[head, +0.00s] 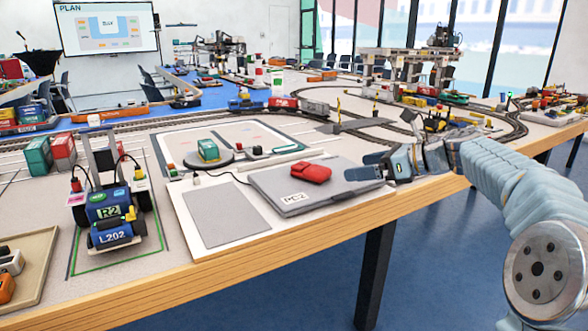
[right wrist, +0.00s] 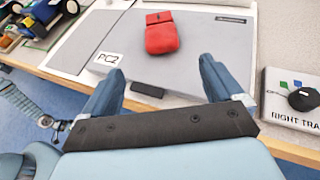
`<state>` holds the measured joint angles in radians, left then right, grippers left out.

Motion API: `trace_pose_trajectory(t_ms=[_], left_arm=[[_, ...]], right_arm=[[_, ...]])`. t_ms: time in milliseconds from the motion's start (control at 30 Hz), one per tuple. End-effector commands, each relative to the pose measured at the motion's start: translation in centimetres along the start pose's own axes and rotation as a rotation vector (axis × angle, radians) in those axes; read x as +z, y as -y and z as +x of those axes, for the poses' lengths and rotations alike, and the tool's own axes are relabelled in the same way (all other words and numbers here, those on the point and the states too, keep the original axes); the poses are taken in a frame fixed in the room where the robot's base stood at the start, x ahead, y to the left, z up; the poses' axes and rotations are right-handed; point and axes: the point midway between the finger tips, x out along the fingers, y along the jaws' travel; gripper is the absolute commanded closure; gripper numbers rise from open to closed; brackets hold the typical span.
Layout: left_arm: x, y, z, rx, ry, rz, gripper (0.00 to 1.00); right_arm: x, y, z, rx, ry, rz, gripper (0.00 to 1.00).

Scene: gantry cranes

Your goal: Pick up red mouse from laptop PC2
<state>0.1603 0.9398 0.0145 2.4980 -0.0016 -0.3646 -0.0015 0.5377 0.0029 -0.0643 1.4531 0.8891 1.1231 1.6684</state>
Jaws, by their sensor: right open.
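The red mouse (head: 311,173) lies on the closed grey lid of laptop PC2 (head: 290,199), which sits near the front edge of the table. In the right wrist view the mouse (right wrist: 161,34) is beyond the fingertips, near the middle of the laptop lid (right wrist: 200,50). My right gripper (head: 385,164) is at the right edge of the laptop, apart from the mouse. In the right wrist view its two fingers (right wrist: 162,68) are spread with nothing between them.
A white board with a grey pad (head: 222,215) lies left of the laptop. A black mouse (right wrist: 304,99) rests on a white box at the right in the wrist view. The wooden table edge (head: 260,247) runs in front.

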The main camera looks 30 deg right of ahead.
Motion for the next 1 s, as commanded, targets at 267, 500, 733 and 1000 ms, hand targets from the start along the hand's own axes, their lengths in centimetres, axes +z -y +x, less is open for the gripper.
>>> trace_pose_trajectory(t_ms=[267,500,733,1000], left_arm=[[0.0,0.1,0.2,0.0,0.001,0.0,0.57],[0.0,0.1,0.2,-0.001,0.0,-0.001,0.57],[0.0,0.0,0.0,0.0,0.0,0.0,0.57],[0.1,-0.1,-0.1,0.001,0.001,0.001,0.57]], right_arm=[[0.0,0.0,4.2,0.004,-0.001,0.0,0.06],[0.1,0.0,8.1,0.002,0.0,-0.001,0.06],[0.8,0.1,10.4,0.003,-0.001,-0.002,0.06],[1.2,0.2,13.8,0.001,-0.001,-0.002,0.06]])
